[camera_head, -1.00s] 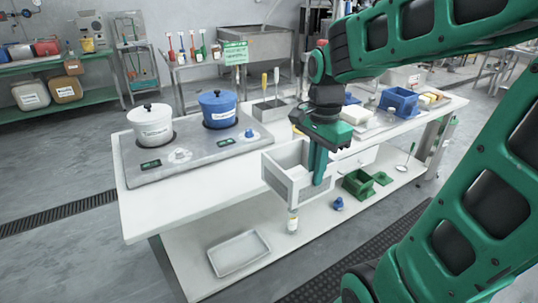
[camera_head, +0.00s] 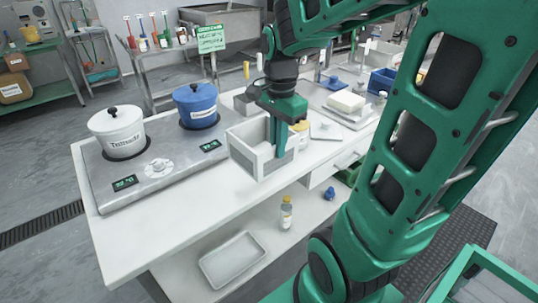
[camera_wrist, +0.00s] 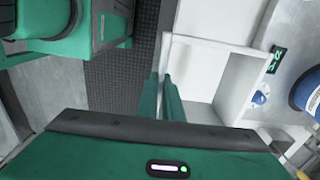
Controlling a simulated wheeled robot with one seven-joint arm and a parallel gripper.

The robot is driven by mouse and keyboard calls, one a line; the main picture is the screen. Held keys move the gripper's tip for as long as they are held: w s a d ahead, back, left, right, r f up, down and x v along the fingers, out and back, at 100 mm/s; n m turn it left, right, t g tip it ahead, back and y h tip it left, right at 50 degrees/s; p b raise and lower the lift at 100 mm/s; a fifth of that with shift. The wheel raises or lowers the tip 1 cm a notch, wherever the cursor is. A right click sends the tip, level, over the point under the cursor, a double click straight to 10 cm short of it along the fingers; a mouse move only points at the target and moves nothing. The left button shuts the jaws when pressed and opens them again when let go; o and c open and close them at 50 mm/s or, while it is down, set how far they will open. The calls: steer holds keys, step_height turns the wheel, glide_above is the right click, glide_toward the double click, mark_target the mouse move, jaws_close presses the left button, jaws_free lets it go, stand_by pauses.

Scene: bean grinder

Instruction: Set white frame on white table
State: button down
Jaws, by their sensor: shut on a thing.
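The white frame (camera_head: 242,152) is an open, box-like piece. It shows over the front right part of the white table (camera_head: 175,208), close to the front edge. I cannot tell if its underside touches the tabletop. My gripper (camera_head: 277,142) points down and is shut on the frame's right-hand wall. In the wrist view the fingers (camera_wrist: 165,88) pinch the wall of the frame (camera_wrist: 236,82), whose inside looks empty.
A cooktop (camera_head: 160,180) with a white pot (camera_head: 120,135) and a blue pot (camera_head: 197,107) fills the table's left part. Bare tabletop lies in front of it. A white block (camera_head: 345,102) sits right. A bottle (camera_head: 286,213) and tray (camera_head: 232,258) are on the lower shelf.

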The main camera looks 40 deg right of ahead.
steer(key=shift+w+d+f, duration=1)
steer(key=shift+w+f, duration=0.2)
steer(key=shift+f, duration=0.4)
steer(key=shift+w+d+f, duration=1)
steer(key=shift+w+f, duration=0.15)
steer(key=shift+f, duration=0.4)
steer(key=shift+w+d+f, duration=1)
steer(key=shift+w+f, duration=0.2)
steer(key=shift+f, duration=0.4)
steer(key=shift+f, duration=0.1)
steer(key=c, duration=1.9)
jaws_free()
step_height(320, 180, up, 12)
steer(key=f, duration=0.1)
steer(key=s+a+f+n, duration=0.1)
steer(key=s+n, duration=0.2)
steer(key=s, duration=0.4)
steer(key=s+a+n, duration=0.1)
steer(key=s+n, duration=0.3)
steer(key=s, duration=0.3)
steer(key=s+a+f+n, duration=0.1)
steer(key=s+n, duration=0.3)
steer(key=s, duration=0.3)
steer(key=shift+s+a+f, duration=0.15)
steer(key=shift+s+f, duration=0.2)
